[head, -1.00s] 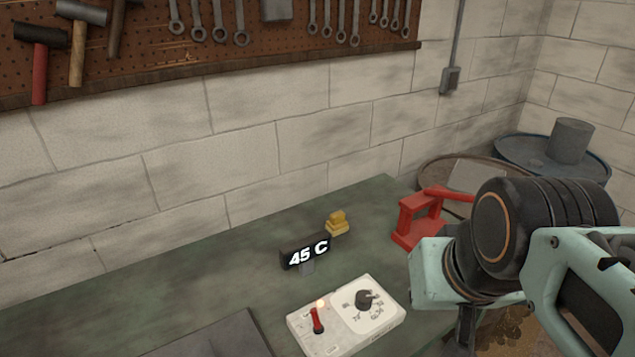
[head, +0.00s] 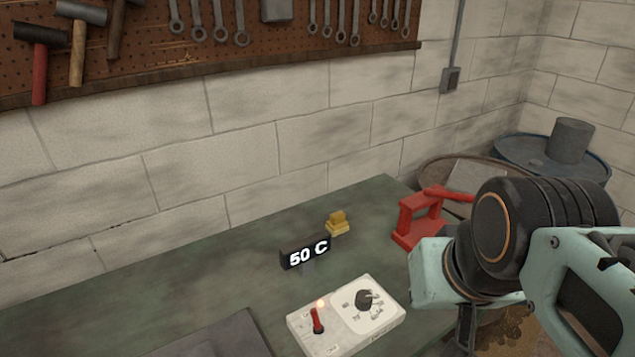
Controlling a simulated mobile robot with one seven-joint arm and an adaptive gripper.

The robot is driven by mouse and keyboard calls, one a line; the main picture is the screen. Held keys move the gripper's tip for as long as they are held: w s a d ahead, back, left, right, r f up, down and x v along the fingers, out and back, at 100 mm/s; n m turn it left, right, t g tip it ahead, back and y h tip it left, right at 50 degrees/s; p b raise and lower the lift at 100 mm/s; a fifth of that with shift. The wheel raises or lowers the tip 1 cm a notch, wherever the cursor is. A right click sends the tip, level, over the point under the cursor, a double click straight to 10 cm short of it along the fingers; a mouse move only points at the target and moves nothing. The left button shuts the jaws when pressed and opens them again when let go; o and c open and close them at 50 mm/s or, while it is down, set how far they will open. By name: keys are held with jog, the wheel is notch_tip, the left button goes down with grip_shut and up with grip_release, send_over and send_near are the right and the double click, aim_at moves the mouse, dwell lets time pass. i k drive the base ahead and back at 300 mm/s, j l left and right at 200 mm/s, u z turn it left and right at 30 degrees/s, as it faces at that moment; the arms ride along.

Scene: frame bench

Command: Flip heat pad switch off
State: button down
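A white control box (head: 345,330) sits on the green bench near the bottom middle of the head view. A red toggle switch (head: 316,320) stands up on its left part, with a small glowing light (head: 320,303) just behind it. A black knob (head: 365,299) is on its right part. A black display (head: 305,254) behind the box reads 50 C. A dark flat pad (head: 215,338) lies left of the box, cut off by the picture edge. My gripper (head: 466,327) shows only in part at lower right, apart from the box; its fingertips cannot be made out.
A yellow object (head: 338,222) and a red clamp-like frame (head: 420,215) stand on the green bench (head: 180,270) towards the back right. Barrels (head: 552,160) stand beyond its right end. A block wall with a tool board runs behind. The bench's left part is clear.

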aim_at(318, 328)
jog(key=u, duration=0.65)
